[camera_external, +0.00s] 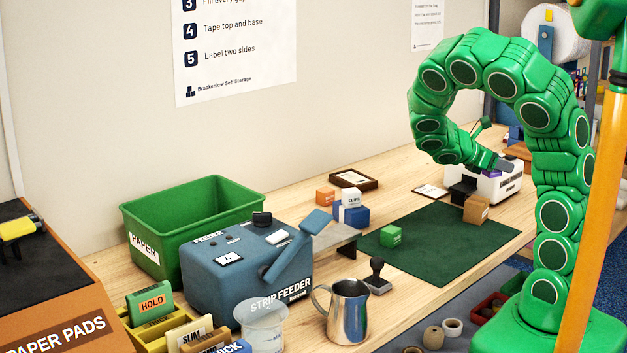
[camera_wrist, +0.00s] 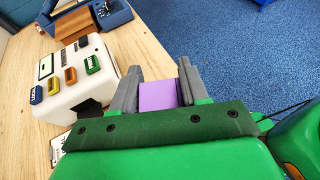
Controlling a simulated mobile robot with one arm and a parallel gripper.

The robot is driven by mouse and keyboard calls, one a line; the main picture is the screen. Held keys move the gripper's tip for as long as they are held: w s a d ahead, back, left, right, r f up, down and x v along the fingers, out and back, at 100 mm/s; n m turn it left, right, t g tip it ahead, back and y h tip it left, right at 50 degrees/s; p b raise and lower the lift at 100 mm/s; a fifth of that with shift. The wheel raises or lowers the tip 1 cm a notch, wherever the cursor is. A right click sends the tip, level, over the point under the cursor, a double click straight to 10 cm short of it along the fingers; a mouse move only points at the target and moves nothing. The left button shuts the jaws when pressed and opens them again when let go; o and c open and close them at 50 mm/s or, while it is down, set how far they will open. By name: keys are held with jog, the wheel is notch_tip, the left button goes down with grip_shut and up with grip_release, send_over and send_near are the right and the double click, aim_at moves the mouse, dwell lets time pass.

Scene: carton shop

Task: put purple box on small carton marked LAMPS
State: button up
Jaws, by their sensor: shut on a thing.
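The purple box (camera_wrist: 158,95) shows in the wrist view between the two grey fingers of my gripper (camera_wrist: 157,84), which is shut on it. A small brown carton (camera_external: 476,209) stands on the dark green mat (camera_external: 440,245), below and left of my gripper. It has a pale label that is too small to read, so I cannot tell whether it says LAMPS.
The white machine (camera_external: 499,187) stands at the mat's back right; it also shows in the wrist view (camera_wrist: 75,75). A green block (camera_external: 391,236) is on the mat's left. Orange (camera_external: 325,196), white (camera_external: 350,197) and blue (camera_external: 352,216) blocks cluster behind. The mat's middle is clear.

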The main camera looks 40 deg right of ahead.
send_over(484, 199)
jog(key=shift+d+f, duration=0.1)
jog(key=shift+f, duration=4.8)
jog(key=shift+f, duration=0.15)
jog(key=o, duration=1.1)
jog(key=shift+w+r, duration=0.1)
jog(key=shift+r, duration=0.15)
jog(key=v, duration=1.2)
